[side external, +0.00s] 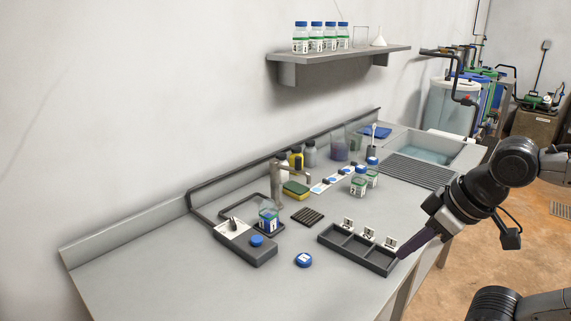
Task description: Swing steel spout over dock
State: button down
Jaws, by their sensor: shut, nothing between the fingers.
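The steel spout (276,184) is an upright post at the counter's middle left. Its arm reaches right, over the yellow-green sponge, and does not reach over the bottle. My gripper (401,256) is shut and empty at the right end of the black three-compartment tray (343,251), far from the spout. I cannot tell whether its tip touches the tray.
A control box (259,256) with a blue button and a lever sits left of the tray. A blue cap (304,260) and a black slotted pad (307,216) lie between them. The counter's front left is clear.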

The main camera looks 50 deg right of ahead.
aim_at(290, 169)
dwell(0.3)
jog(key=c, duration=1.4)
grip_release()
jog(key=o, duration=0.7)
jog(key=w+r+t, duration=0.2)
jog(key=w, duration=0.1)
jog(key=w+r+t, duration=0.1)
jog(key=w, duration=0.1)
jog(key=shift+d+r, duration=0.2)
jog(key=shift+r, duration=0.2)
jog(key=w+d+r+t, duration=0.2)
jog(key=w+r+t, duration=0.35)
jog(key=w, duration=0.45)
jog(key=w+d+r+t, duration=0.2)
jog(key=w+r+t, duration=0.3)
jog(key=w, duration=0.5)
jog(key=w+d+f+m+h, duration=0.1)
jog(key=w+d+f, duration=0.1)
jog(key=d+f, duration=0.35)
jog(key=w+d+f+g+h, duration=0.1)
jog(key=w+d+f, duration=0.25)
jog(key=f, duration=0.35)
jog(key=w+d+f+m+h, duration=0.1)
jog(key=w+d+f, duration=0.1)
jog(key=d+f, duration=0.4)
jog(key=w, duration=0.4)
jog(key=w+d, duration=0.1)
jog(key=w, duration=0.7)
jog(key=shift+w+d+f, duration=0.1)
jog(key=shift+w+d, duration=0.3)
